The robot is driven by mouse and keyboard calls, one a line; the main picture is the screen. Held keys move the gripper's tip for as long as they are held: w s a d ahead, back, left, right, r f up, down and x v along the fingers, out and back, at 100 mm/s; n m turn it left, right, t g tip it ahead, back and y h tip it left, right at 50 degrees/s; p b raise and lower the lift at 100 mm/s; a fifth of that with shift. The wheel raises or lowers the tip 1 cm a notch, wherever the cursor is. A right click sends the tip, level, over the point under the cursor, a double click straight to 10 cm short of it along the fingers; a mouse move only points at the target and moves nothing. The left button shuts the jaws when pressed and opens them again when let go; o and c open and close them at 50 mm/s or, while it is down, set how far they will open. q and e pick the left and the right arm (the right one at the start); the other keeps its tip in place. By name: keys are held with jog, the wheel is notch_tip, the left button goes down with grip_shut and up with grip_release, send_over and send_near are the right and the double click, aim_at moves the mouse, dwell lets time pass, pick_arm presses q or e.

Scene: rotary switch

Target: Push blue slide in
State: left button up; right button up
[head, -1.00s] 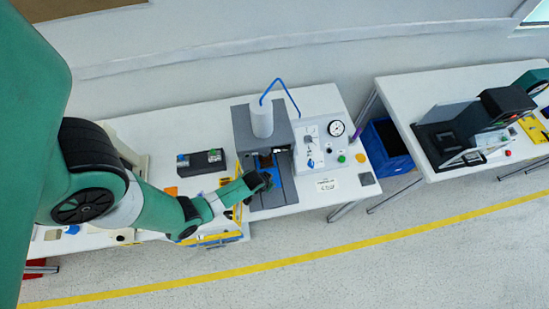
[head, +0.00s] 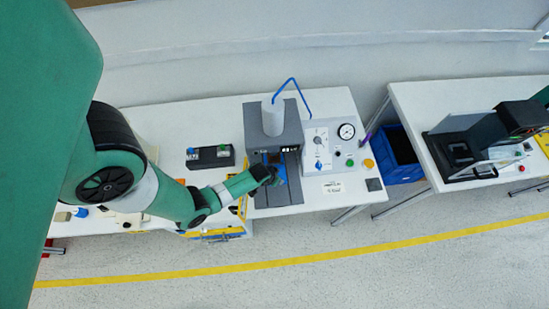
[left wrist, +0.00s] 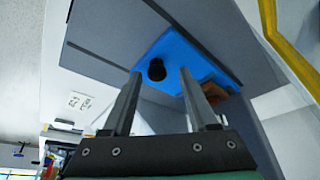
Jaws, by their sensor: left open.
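The blue slide (head: 280,177) lies on the grey base in front of the grey press (head: 287,133). It also shows in the left wrist view as a blue plate (left wrist: 192,52) with a black round knob (left wrist: 156,69) and an orange-brown piece (left wrist: 212,88) at its edge. My left gripper (head: 272,176) is over the slide and covers part of it in the head view. In the left wrist view its two fingers (left wrist: 160,88) stand apart with the knob between and beyond their tips. I cannot tell whether they touch the slide. My right gripper is not in view.
A control panel (head: 337,157) with a gauge and knobs stands right of the press. A black box (head: 211,156) with coloured buttons sits to the left. A yellow frame (left wrist: 290,45) edges the wrist view. A blue bin (head: 391,153) stands between the tables.

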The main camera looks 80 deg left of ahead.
pick_arm(q)
notch_tip(320, 180, up, 3)
jog(key=shift+r+p, duration=0.2)
jog(key=shift+p, duration=0.5)
jog(key=s+d+r+p, duration=0.7)
jog(key=d+r+p, duration=0.2)
jog(key=d, duration=0.2)
jog(key=shift+s+d+r, duration=0.15)
jog(key=shift+s+d, duration=0.15)
jog(key=shift+d, duration=0.1)
